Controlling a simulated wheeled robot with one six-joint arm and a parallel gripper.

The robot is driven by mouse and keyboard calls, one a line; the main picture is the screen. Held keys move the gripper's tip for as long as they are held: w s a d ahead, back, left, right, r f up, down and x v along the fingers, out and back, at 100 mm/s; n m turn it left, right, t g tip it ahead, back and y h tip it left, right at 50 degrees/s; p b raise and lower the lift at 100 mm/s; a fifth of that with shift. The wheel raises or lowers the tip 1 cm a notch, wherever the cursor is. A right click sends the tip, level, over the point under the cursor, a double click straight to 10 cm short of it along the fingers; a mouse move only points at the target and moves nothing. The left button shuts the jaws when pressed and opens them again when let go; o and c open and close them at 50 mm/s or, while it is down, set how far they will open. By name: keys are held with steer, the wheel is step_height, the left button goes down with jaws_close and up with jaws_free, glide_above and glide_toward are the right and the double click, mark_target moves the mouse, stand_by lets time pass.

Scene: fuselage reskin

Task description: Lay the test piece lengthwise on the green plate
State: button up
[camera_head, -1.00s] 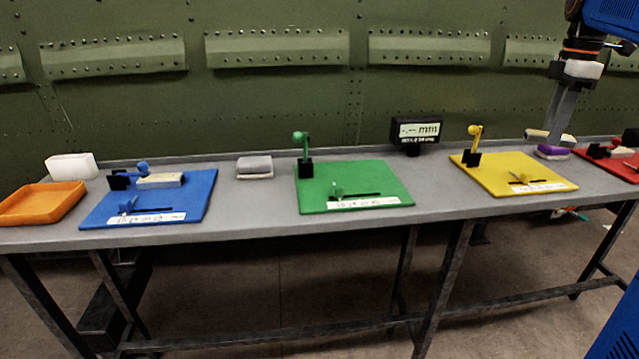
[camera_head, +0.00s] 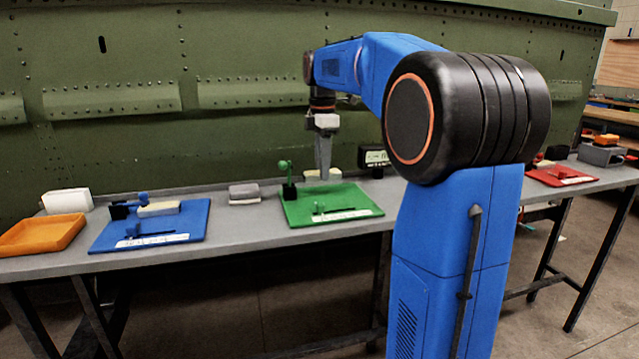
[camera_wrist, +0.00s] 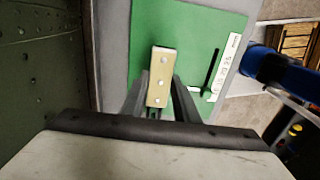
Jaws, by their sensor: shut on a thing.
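The test piece is a cream block with several rivet heads (camera_wrist: 163,65), held at one end between the fingers of my gripper (camera_wrist: 160,92). The wrist view shows it over the green plate (camera_wrist: 140,30), its long side roughly parallel to the plate's black slot. In the head view my gripper (camera_head: 324,172) points down near the back right of the green plate (camera_head: 298,214), with the cream piece (camera_head: 312,175) at its tips. I cannot tell the gap between piece and plate. The green clamp lever and black block (camera_head: 289,190) stand at the plate's back left.
A blue plate (camera_head: 105,240) with a cream block, an orange tray (camera_head: 40,236) and a white box (camera_head: 67,201) are at the left. A grey block (camera_head: 244,192) lies left of the green plate. A black display (camera_head: 374,156) stands behind right. My arm hides the yellow plate.

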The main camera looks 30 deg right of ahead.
steer(key=shift+d+f, duration=0.1)
steer(key=shift+f, duration=2.15)
steer(key=shift+f, duration=0.15)
steer(key=o, duration=1.1)
steer(key=shift+c, duration=0.2)
step_height(320, 180, up, 12)
steer(key=shift+r, duration=0.2)
steer(key=s+a+f+m+t, duration=0.1)
steer(key=s+a+f+m, duration=0.4)
steer(key=s+f, duration=0.4)
steer(key=s+a+f+m+t, duration=0.2)
steer(key=s+a+f+m, duration=0.3)
steer(key=s+f, duration=0.4)
steer(key=s+a+f+m+t, duration=0.1)
steer(key=s+a+f+m, duration=0.3)
steer(key=s+f, duration=0.5)
steer(key=s+a, duration=0.2)
steer(key=s, duration=0.1)
steer(key=shift+m+t, duration=0.4)
